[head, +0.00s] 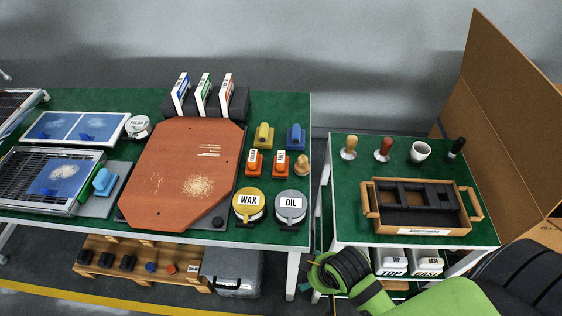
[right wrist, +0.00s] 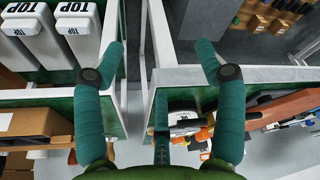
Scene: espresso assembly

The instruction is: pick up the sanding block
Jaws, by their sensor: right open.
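Several handled blocks stand on the green bench in the head view: a yellow block (head: 263,136), a blue block (head: 296,137), and two orange blocks with white labels, one left (head: 254,163) and one right (head: 281,164). Another light blue block (head: 104,182) sits on a grey plate left of the board. The labels are too small to read, so I cannot tell which is the sanding block. My right gripper (right wrist: 162,55) is open and empty in the right wrist view, its two teal fingers wide apart, near the gap between the tables. My left gripper is not in view.
A reddish-brown board (head: 185,150) with pale dust lies beside the blocks. WAX (head: 249,203) and OIL (head: 290,204) tins stand in front of them. A wooden tray (head: 422,228) is on the side table, with a cup (head: 420,151) behind it. A gap separates the tables.

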